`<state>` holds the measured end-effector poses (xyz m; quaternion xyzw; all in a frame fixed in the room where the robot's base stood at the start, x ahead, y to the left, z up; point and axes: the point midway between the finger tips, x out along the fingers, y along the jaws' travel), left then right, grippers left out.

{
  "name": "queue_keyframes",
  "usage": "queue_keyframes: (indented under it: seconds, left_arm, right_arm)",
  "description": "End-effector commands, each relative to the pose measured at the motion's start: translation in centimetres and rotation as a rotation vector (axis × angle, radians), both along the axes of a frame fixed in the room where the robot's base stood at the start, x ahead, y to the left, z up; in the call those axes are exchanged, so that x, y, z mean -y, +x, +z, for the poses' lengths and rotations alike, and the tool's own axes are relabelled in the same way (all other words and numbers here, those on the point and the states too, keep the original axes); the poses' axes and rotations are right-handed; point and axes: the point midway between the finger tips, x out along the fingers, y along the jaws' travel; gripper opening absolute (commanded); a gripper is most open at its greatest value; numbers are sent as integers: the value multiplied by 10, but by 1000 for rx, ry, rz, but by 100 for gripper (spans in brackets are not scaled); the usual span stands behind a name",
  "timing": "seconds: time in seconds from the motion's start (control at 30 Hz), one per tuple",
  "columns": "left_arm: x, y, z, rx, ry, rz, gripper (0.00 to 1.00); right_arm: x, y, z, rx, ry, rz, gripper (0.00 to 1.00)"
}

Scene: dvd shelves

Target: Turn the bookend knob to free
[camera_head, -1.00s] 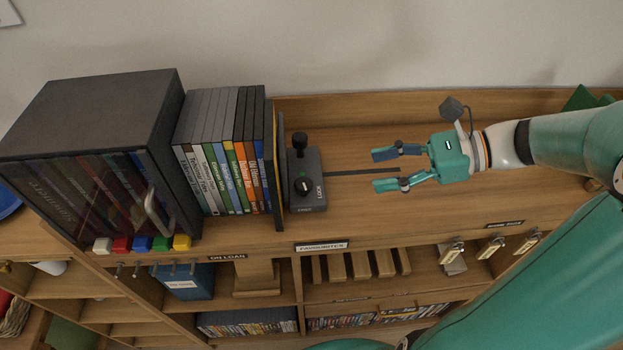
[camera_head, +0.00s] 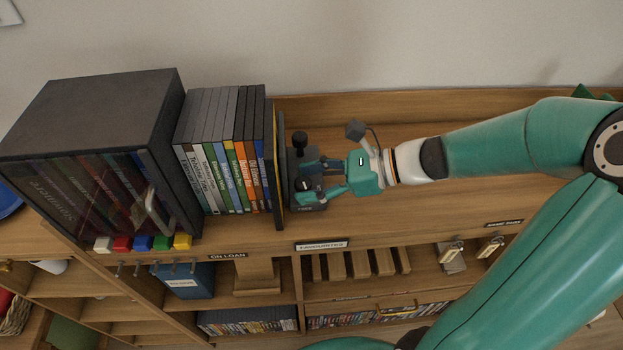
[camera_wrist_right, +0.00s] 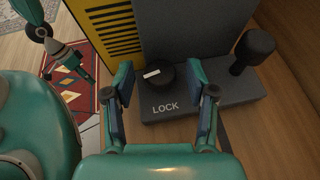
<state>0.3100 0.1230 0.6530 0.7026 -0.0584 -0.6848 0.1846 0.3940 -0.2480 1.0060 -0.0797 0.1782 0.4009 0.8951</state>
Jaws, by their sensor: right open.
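The bookend (camera_head: 281,170) stands at the right end of the DVD row, its dark base on the shelf top. In the right wrist view the bookend's grey base (camera_wrist_right: 215,105) carries a round black knob (camera_wrist_right: 160,76) with a white pointer mark, just above the word LOCK. My right gripper (camera_head: 318,178) reaches in from the right and is open. In the wrist view its fingers (camera_wrist_right: 165,92) stand on either side of the knob, with gaps visible. In the head view the gripper partly hides the base and knob.
A black handle with a ball end (camera_wrist_right: 255,48) rises from the base beside the knob. Several DVD cases (camera_head: 222,150) stand left of the bookend, next to a dark glass-fronted case (camera_head: 90,140). The shelf top right of the base is clear under my arm.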

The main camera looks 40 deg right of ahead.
Motion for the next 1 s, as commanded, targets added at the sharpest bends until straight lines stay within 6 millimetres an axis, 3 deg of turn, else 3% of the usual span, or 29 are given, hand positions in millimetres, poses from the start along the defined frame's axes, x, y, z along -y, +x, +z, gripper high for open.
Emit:
queue_keyframes:
  seconds: [0.1,0.43,1.0]
  left_arm:
    - [0,0,0,0,0,0,40]
    - [0,0,0,0,0,0,40]
    - [0,0,-20,0,0,0,40]
  right_arm:
    - [0,0,0,0,0,0,55]
    - [0,0,0,0,0,0,0]
    - [-2,-2,0,1,-1,-233,0]
